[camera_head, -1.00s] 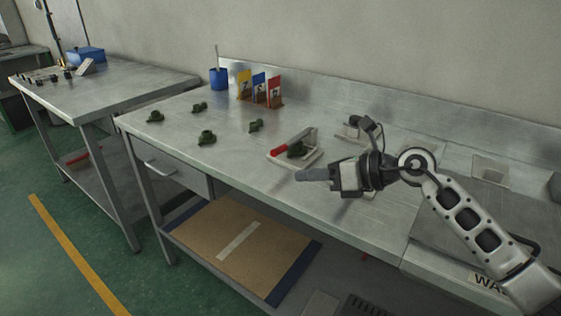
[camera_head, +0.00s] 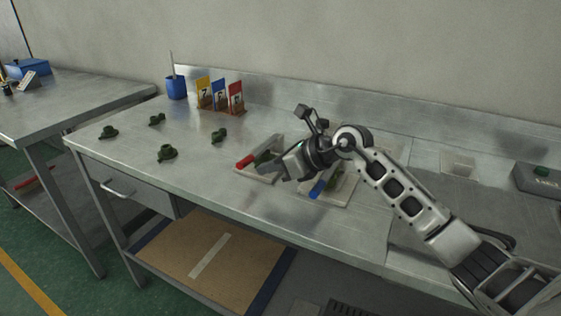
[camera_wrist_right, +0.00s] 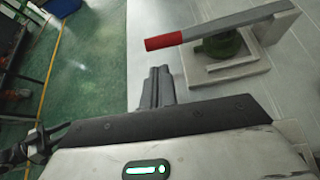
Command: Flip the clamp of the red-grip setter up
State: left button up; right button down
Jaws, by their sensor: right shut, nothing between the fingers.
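The red-grip setter has a pale base (camera_head: 248,177) near the front of the middle bench, and its red grip (camera_head: 245,161) points left. In the right wrist view its grey clamp lever (camera_wrist_right: 228,22) lies low across a dark green part (camera_wrist_right: 222,45), with the red grip (camera_wrist_right: 163,41) past the base's left side. My right gripper (camera_head: 268,170) is shut and empty. In the head view it overlaps the setter's right front. In the wrist view its fingertips (camera_wrist_right: 156,80) are below the red grip, apart from it. My left gripper is not in view.
A blue-grip setter (camera_head: 318,188) stands just right, partly behind my right arm. Several green parts (camera_head: 167,152) lie on the left of the bench. Number cards (camera_head: 236,97) and a blue cup (camera_head: 176,87) stand at the back. The bench's front edge is close to the setter.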

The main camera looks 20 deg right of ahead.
jog(key=x, duration=0.3)
jog(key=shift+w+a+f, duration=0.2)
jog(key=shift+w+a, duration=0.05)
jog(key=shift+w, duration=0.05)
jog(key=shift+w+a+f, duration=0.25)
jog(key=shift+r, duration=0.15)
